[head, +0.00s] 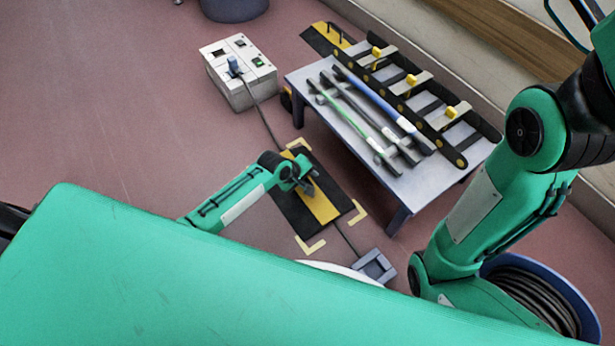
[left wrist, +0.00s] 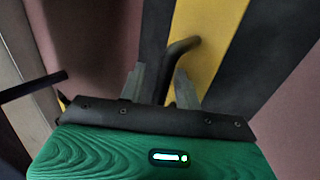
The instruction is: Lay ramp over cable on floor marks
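The ramp (head: 322,207), black with a yellow middle stripe, appears to lie flat over the cable on the floor, inside the yellow corner marks (head: 311,246). One corner mark is hidden by my arm. The cable (head: 267,122) enters under the ramp's far end and comes out at its near end. My left gripper (head: 307,187) is down at the ramp's middle. In the left wrist view its two fingers stand apart (left wrist: 159,82) on either side of the ramp's dark bent handle (left wrist: 180,48), with a gap beside the handle. My right gripper is out of view.
A low table (head: 390,190) with rods and a black rack (head: 400,85) stands right of the ramp. A white socket box (head: 240,85) stands beyond it. A grey block (head: 373,267) sits at the cable's near end. A cable reel (head: 530,300) is at lower right. Floor on the left is clear.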

